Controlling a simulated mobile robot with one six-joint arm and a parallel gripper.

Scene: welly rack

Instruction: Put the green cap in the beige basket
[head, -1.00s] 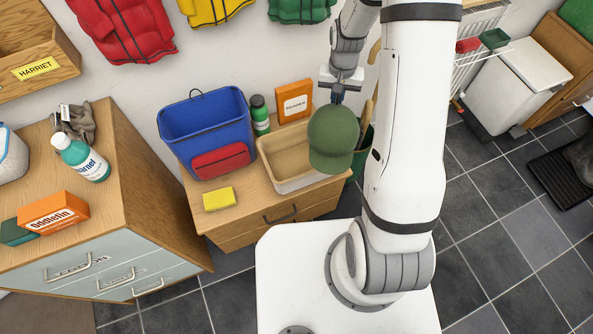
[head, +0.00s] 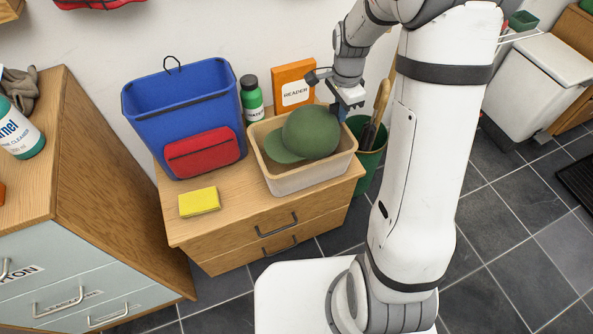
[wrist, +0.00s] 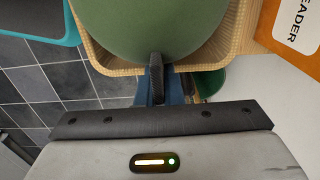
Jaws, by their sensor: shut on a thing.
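The green cap (head: 308,133) is over the beige basket (head: 300,181), with its brim pointing left and its lower part inside the basket's rim. My gripper (head: 337,111) is at the cap's right side, at the basket's right back corner, and is shut on the cap. In the wrist view the cap (wrist: 150,25) fills the top middle, with a dark finger (wrist: 156,80) against its edge and the basket's rim (wrist: 100,58) around it. Whether the cap touches the basket's floor is hidden.
A blue bin (head: 190,110) with a red pouch (head: 204,151) stands left of the basket. A yellow sponge (head: 199,201), a green bottle (head: 251,98) and an orange box (head: 293,82) are nearby on the wooden cabinet. A green bucket (head: 370,155) with tools stands to the right.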

